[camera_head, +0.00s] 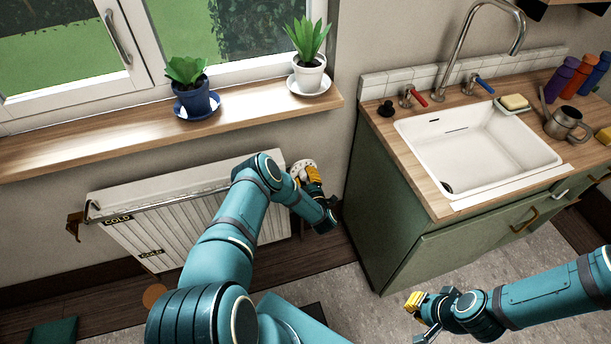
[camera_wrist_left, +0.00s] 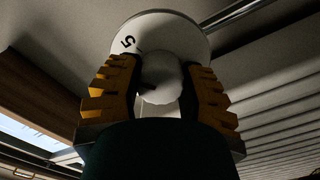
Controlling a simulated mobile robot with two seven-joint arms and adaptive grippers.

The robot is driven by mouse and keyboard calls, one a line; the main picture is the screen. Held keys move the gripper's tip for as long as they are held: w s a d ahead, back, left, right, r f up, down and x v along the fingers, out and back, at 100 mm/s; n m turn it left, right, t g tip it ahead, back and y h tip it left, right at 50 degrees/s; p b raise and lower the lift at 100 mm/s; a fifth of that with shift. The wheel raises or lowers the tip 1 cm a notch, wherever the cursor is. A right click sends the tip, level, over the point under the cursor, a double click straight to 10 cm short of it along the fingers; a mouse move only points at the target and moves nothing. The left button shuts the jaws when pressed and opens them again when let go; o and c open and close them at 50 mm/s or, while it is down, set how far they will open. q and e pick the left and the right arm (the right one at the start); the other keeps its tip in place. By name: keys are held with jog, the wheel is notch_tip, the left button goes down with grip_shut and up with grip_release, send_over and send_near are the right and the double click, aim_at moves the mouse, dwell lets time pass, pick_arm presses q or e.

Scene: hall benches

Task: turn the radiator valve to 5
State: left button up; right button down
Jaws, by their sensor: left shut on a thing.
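The radiator (camera_head: 190,215) is white and hangs on the wall under the window sill. Its valve (camera_head: 302,165) is a white dial at the radiator's right end, partly hidden by my left gripper (camera_head: 308,176). In the left wrist view the dial (camera_wrist_left: 165,32) shows a black 5 at its left, beside a finger; other marks are hidden. The yellow-padded fingers of the left gripper (camera_wrist_left: 160,90) are shut on the valve's round white knob (camera_wrist_left: 162,82), one on each side. My right gripper (camera_head: 420,303) is over the floor at lower right, away from the valve; its jaw opening is unclear.
The wooden sill (camera_head: 140,132) above the radiator holds a blue pot (camera_head: 196,100) and a white pot (camera_head: 309,76). A green sink cabinet (camera_head: 385,200) stands close to the valve's right. The floor (camera_head: 370,315) before it is clear.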

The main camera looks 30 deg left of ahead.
pick_arm(q)
jog(key=shift+r+m, duration=0.1)
jog(key=shift+m, duration=1.8)
jog(key=o, duration=1.2)
jog(key=shift+o, duration=0.2)
jog(key=v, duration=1.2)
